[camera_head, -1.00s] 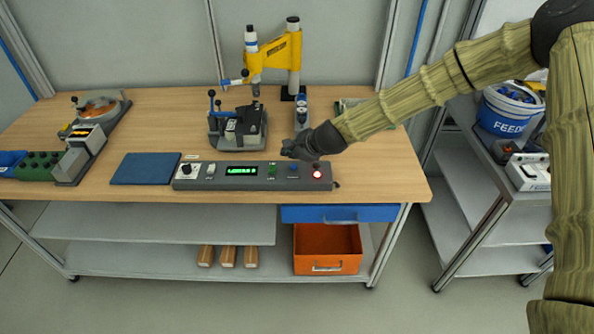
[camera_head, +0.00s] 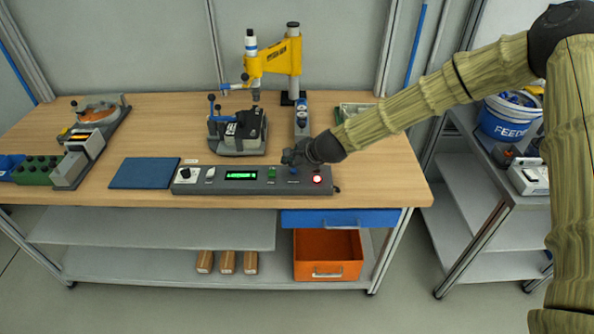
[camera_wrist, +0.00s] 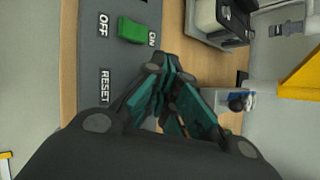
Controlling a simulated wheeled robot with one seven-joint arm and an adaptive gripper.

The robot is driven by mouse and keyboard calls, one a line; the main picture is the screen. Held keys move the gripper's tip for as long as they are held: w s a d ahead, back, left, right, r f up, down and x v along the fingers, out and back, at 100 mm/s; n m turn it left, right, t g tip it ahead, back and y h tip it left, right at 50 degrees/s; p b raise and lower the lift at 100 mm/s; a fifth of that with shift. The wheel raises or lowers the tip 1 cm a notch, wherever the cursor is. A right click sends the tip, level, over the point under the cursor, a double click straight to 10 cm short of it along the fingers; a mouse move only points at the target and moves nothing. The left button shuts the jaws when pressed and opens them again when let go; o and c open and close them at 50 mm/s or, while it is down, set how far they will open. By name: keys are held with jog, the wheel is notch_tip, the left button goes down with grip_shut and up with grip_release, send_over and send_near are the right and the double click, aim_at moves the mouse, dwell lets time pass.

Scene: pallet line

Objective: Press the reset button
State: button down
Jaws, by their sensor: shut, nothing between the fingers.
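The grey control panel (camera_head: 215,187) lies along the front of the wooden bench. In the head view, the blue button (camera_head: 293,170) shows just below my gripper, between the green switch and the red-lit button. My gripper (camera_head: 288,158) is shut and empty, over the panel's right part. In the wrist view my closed fingers (camera_wrist: 170,68) are beside the green rocker (camera_wrist: 132,30), which lies between OFF and ON labels. The RESET label (camera_wrist: 104,86) shows left of the fingers, but its button is hidden by the gripper. I cannot tell whether the fingers touch anything.
The red-lit button (camera_head: 317,180) is at the panel's right end, with the green display (camera_head: 240,176) further left. A clamp fixture (camera_head: 238,132) and a yellow press (camera_head: 275,58) stand behind. A blue mat (camera_head: 145,173) lies left of the panel.

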aim_at(291, 172)
dwell(0.7)
jog(key=shift+f+b, duration=0.35)
jog(key=shift+f, duration=0.1)
jog(key=shift+f+b, duration=0.35)
jog(key=shift+f, duration=0.1)
dwell(0.7)
jog(key=shift+r, duration=0.15)
dwell(0.3)
jog(key=shift+r+p, duration=0.6)
jog(key=shift+r, duration=0.2)
jog(key=shift+r+p, duration=1.6)
jog(key=shift+r, duration=0.9)
